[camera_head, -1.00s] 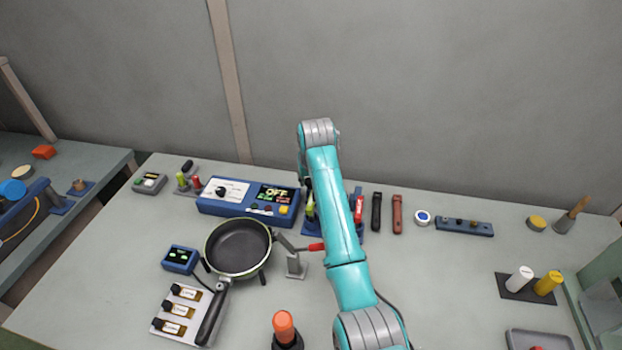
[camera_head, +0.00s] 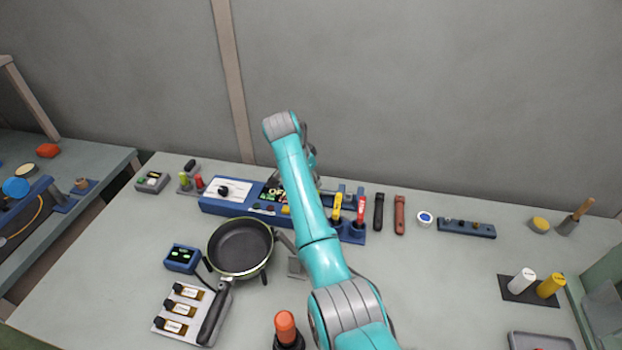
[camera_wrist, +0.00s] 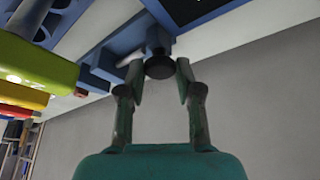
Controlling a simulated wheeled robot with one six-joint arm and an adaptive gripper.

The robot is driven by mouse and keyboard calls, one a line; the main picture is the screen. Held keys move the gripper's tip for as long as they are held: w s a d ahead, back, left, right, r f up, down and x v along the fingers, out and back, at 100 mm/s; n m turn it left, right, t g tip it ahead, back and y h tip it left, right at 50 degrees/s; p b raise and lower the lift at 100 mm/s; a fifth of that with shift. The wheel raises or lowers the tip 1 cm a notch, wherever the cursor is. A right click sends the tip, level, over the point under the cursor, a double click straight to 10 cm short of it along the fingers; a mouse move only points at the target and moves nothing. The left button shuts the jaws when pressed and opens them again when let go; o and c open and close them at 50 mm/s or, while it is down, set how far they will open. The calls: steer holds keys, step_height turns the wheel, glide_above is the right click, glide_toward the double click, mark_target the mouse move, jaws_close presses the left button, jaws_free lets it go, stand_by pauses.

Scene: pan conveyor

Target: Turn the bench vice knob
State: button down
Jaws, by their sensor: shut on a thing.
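In the wrist view, the round black knob (camera_wrist: 160,68) sits at the end of a blue vice part (camera_wrist: 157,38). My gripper (camera_wrist: 160,72) has its two fingertips on either side of the knob and is shut on it. In the head view, my teal arm reaches over the middle of the bench. It hides the knob and most of my gripper there.
In the head view, a yellow handle (camera_head: 337,207) and a red handle (camera_head: 361,208) stand upright right of my arm. A blue control box (camera_head: 232,207) and a frying pan (camera_head: 240,248) lie left. An orange-topped object (camera_head: 285,327) stands at the front.

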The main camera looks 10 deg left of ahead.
steer(key=m+g+h, duration=0.1)
steer(key=m, duration=0.3)
steer(key=shift+w+a, duration=0.1)
steer(key=shift+m+g, duration=0.6)
steer(key=shift+m, duration=0.7)
steer(key=shift+f+h, duration=0.1)
steer(key=shift+h, duration=0.2)
steer(key=c, duration=0.8)
jaws_free()
steer(key=shift+o, duration=0.2)
steer(key=shift+w, duration=0.1)
steer(key=v, duration=1.2)
